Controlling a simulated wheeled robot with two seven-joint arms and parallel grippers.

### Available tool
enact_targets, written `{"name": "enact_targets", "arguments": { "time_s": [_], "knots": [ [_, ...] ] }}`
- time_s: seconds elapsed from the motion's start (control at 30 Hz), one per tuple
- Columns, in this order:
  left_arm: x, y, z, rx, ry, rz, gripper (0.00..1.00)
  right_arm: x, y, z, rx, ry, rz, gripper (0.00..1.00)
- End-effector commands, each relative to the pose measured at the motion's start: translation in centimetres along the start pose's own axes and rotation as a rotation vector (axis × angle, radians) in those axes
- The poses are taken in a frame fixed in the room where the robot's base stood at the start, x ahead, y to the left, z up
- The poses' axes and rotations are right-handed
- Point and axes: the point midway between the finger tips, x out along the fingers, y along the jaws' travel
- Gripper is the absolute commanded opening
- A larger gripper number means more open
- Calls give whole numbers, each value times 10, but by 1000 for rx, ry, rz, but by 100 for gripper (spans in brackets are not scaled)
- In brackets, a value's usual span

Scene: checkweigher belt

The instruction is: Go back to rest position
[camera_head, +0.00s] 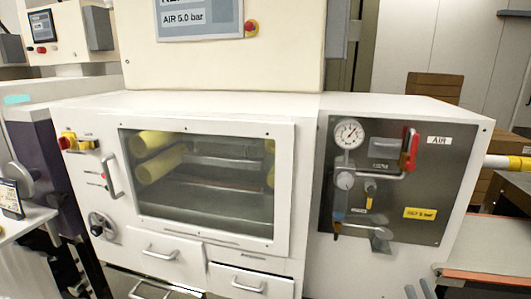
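My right gripper (419,291) shows only as two grey tips at the bottom edge, right of centre. A gap shows between the tips, and nothing is seen between them. The rest of it is cut off by the frame. It is in front of the lower right of the white machine (315,110) and touches nothing that I can see. My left gripper is not in view.
The machine has a window (205,185) with yellow rollers behind it, and drawers with handles below. Its grey air panel (390,180) carries a gauge (348,133) and a red lever (409,149). A belt (490,277) runs at the lower right. Brown boxes (434,87) stand behind.

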Motion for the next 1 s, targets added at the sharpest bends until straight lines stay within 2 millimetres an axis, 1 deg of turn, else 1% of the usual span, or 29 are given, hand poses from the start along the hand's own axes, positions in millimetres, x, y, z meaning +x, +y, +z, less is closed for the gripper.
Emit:
{"name": "enact_targets", "arguments": {
  "time_s": [0.03, 0.07, 0.27, 0.37, 0.47, 0.57, 0.63, 0.67, 0.77, 0.8, 0.87, 0.9, 0.97, 1.0],
  "knots": [
    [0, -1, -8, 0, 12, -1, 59, 0, 1, 0, -14, -2, 2, 34],
    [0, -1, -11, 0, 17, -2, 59, -1, 3, 3, -33, -21, 12, 34],
    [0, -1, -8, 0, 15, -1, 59, -16, 22, 31, -97, -144, 81, 34],
    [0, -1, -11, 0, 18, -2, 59, -28, 30, 50, -115, -213, 112, 34],
    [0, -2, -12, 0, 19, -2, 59, -44, 38, 75, -129, -300, 146, 34],
    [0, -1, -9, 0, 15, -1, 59, -65, 43, 105, -140, -402, 180, 34],
    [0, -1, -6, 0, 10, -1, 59, -84, 47, 128, -146, -484, 204, 34],
    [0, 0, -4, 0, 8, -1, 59, -95, 47, 139, -148, -525, 215, 34],
    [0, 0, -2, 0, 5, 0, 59, -138, 47, 179, -153, -683, 250, 34],
    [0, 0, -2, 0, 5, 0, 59, -160, 45, 196, -153, -758, 264, 34],
    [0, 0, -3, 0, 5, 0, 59, -201, 40, 224, -154, -887, 282, 34],
    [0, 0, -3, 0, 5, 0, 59, -229, 35, 240, -153, -975, 290, 34],
    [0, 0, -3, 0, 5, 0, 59, -273, 25, 260, -151, -1103, 297, 34],
    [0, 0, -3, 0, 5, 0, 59, -303, 17, 272, -148, -1189, 299, 34]
  ]
}}
